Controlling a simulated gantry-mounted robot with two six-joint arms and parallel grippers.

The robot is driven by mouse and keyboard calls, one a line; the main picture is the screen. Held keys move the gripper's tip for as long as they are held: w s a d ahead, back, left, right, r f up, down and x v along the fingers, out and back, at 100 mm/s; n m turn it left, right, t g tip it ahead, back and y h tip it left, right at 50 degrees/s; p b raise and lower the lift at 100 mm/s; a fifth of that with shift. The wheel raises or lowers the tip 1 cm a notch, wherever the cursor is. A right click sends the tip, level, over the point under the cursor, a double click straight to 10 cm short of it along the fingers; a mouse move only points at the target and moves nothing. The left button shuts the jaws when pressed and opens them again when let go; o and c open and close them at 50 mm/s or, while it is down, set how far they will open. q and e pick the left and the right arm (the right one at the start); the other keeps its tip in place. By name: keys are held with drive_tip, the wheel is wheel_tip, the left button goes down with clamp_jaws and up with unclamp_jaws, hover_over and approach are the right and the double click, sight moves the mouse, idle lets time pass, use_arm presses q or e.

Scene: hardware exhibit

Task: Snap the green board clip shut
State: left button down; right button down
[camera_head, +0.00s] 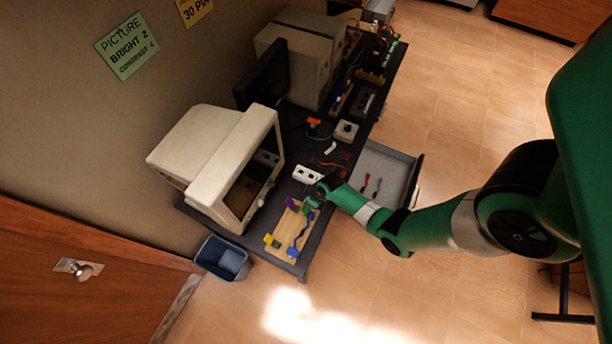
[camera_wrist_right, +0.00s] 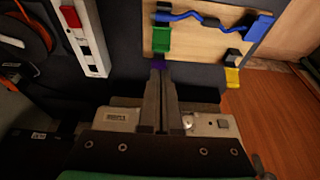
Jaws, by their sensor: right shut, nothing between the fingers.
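The wooden board (camera_head: 284,232) lies on the dark bench near its front end, with coloured clips along its edges. The green clip (camera_wrist_right: 162,41) sits at the board's near edge in the wrist view, with a dark piece just above it. I cannot tell whether the clip is open or shut. My right gripper (camera_wrist_right: 162,72) is shut and empty, its fingertips pointing at the board just short of the green clip. A purple part (camera_wrist_right: 157,62) shows at the fingertips, partly hidden. My left gripper is not in view.
A blue cable (camera_wrist_right: 210,22) runs across the board, and a yellow clip (camera_wrist_right: 232,77) is at its corner. A white power strip (camera_head: 306,175) lies beside the board. A beige monitor case (camera_head: 232,165) stands to the left. An open grey drawer (camera_head: 385,170) juts out on the right.

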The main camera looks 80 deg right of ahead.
sight(305, 210)
drive_tip(key=b+x, duration=0.5)
drive_tip(key=x, duration=0.2)
drive_tip(key=shift+s, duration=0.15)
drive_tip(key=shift+w+f+b, duration=0.25)
drive_tip(key=shift+f+b, duration=0.15)
drive_tip(key=shift+b, duration=0.1)
